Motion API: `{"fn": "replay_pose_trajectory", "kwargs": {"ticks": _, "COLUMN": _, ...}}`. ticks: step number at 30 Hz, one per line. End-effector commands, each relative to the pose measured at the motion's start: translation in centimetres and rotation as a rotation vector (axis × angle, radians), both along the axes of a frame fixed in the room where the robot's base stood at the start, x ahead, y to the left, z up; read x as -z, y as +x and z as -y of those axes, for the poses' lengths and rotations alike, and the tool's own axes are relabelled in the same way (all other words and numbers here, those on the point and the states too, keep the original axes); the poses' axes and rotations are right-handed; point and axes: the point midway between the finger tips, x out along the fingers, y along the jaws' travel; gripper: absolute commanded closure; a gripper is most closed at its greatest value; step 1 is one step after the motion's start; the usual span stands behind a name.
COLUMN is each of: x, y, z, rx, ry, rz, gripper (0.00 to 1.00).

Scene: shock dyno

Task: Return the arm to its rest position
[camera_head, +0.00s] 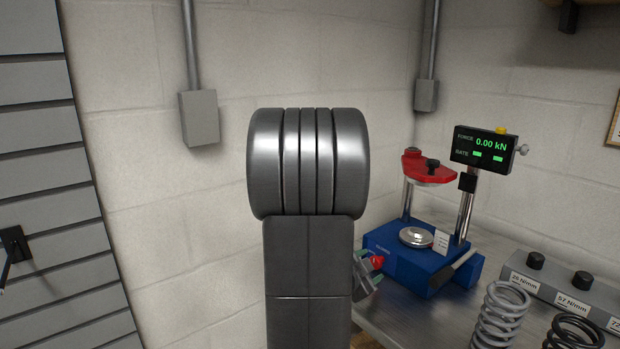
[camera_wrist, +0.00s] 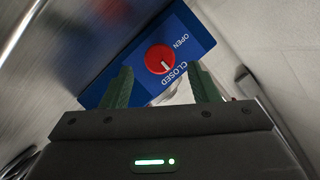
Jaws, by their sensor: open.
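My arm (camera_head: 308,250) stands upright in the middle of the head view and hides part of the bench behind it. In the wrist view my gripper (camera_wrist: 158,88) is open, with its two green fingers apart and nothing between them. Just beyond the fingers is a blue panel (camera_wrist: 196,42) with a red knob (camera_wrist: 160,59) and the words OPEN and CLOSED. In the head view a red knob (camera_head: 376,262) shows at the right edge of my arm; the gripper itself is mostly hidden there.
A blue press (camera_head: 405,265) with a red top plate (camera_head: 430,167) and a display (camera_head: 483,147) reading 0.00 kN stands on the bench. Coil springs (camera_head: 502,315) and a labelled grey rack (camera_head: 570,285) are at the right. A slatted panel (camera_head: 50,170) is at the left.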

Motion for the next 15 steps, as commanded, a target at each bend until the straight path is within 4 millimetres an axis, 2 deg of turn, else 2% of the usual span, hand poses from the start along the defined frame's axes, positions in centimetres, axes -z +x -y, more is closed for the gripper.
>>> {"fn": "replay_pose_trajectory", "kwargs": {"ticks": 7, "x": 0.9, "y": 2.2, "z": 1.8, "rx": 0.002, "ry": 0.000, "rz": 0.000, "gripper": 0.45}}
{"fn": "replay_pose_trajectory", "kwargs": {"ticks": 15, "x": 1.0, "y": 2.5, "z": 2.0, "rx": 0.000, "ry": -0.003, "rz": -0.004, "gripper": 0.45}}
